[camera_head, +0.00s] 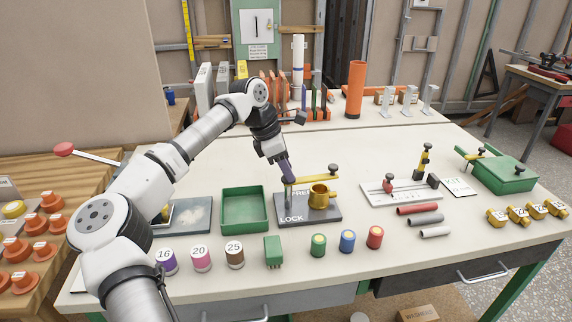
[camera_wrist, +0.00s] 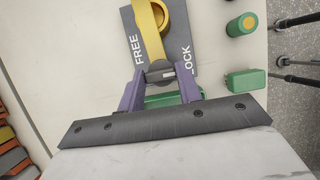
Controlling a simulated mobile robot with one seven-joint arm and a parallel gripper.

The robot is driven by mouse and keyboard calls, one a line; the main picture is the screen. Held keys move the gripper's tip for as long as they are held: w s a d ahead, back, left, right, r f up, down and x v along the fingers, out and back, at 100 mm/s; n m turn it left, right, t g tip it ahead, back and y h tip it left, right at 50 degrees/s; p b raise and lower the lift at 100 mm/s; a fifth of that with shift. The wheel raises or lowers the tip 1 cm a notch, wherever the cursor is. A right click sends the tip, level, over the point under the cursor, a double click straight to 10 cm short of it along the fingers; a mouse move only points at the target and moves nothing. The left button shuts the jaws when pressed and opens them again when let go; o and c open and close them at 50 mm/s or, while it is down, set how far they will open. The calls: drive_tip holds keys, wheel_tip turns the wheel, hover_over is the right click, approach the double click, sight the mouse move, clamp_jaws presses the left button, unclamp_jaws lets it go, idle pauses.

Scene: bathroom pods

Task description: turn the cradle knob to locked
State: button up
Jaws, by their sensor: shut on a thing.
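The cradle is a dark grey plate (camera_head: 330,216) marked FREE and LOCK, with a brass cup-like piece (camera_head: 320,196) on it. A grey post (camera_head: 289,198) stands at its left side. From the post top a yellow bar (camera_head: 312,176) runs right behind the brass piece to a black knob (camera_head: 333,169). My gripper (camera_head: 288,179) points down at the post top, its purple fingers shut on a grey knob (camera_wrist: 160,72). In the wrist view the yellow bar (camera_wrist: 148,38) runs from this knob between the FREE and LOCK words, past the brass piece.
A green tray (camera_head: 244,228) stands left of the plate. A green block (camera_head: 273,250) and several capped canisters (camera_head: 347,240) stand in front. A white fixture board (camera_head: 400,196) lies to the right. The table behind the plate is mostly clear.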

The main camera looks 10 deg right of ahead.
idle(0.3)
drive_tip(key=o, duration=1)
drive_tip(key=shift+r, duration=0.1)
drive_tip(key=b+v, duration=0.1)
drive_tip(key=v, duration=1.2)
drive_tip(key=shift+a+r, duration=0.1)
drive_tip(key=shift+r, duration=0.2)
